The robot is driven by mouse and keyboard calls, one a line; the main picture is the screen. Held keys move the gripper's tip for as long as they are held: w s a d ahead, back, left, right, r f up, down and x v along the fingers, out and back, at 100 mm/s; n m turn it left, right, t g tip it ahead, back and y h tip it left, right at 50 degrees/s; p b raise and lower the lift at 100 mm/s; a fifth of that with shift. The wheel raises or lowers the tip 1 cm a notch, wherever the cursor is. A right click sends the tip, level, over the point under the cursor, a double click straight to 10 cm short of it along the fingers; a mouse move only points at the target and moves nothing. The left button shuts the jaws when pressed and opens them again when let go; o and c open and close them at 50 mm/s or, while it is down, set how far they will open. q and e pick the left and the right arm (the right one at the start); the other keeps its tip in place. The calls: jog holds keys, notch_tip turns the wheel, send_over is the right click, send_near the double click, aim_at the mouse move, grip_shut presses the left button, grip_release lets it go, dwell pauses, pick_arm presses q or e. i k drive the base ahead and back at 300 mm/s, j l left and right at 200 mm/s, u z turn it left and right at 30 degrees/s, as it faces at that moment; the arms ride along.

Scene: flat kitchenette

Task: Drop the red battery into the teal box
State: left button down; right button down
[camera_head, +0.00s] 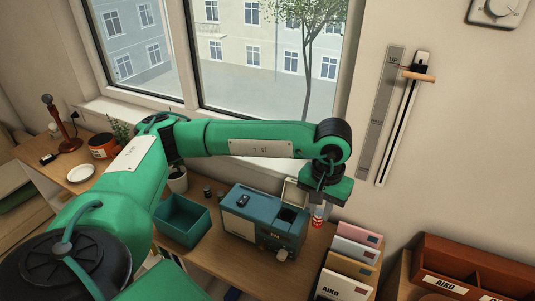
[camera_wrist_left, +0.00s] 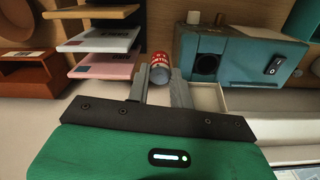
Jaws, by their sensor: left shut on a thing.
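The red battery (camera_head: 318,217) hangs below my left gripper (camera_head: 319,207), above the counter just right of the blue appliance. In the left wrist view the red battery (camera_wrist_left: 159,66) sits between the two grey fingers of my left gripper (camera_wrist_left: 160,78), which is shut on it. The teal box (camera_head: 182,222) stands open on the counter, left of the blue appliance and well to the left of the gripper. Its visible inside looks empty. My right gripper is not in view.
The blue appliance (camera_head: 262,222) stands between the battery and the teal box, with its lid up. Letter racks (camera_head: 348,265) stand right of the gripper. A white pot (camera_head: 177,180) and dark small items (camera_head: 208,192) stand behind the box.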

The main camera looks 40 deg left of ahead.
aim_at(182, 220)
jog(key=u, duration=1.1)
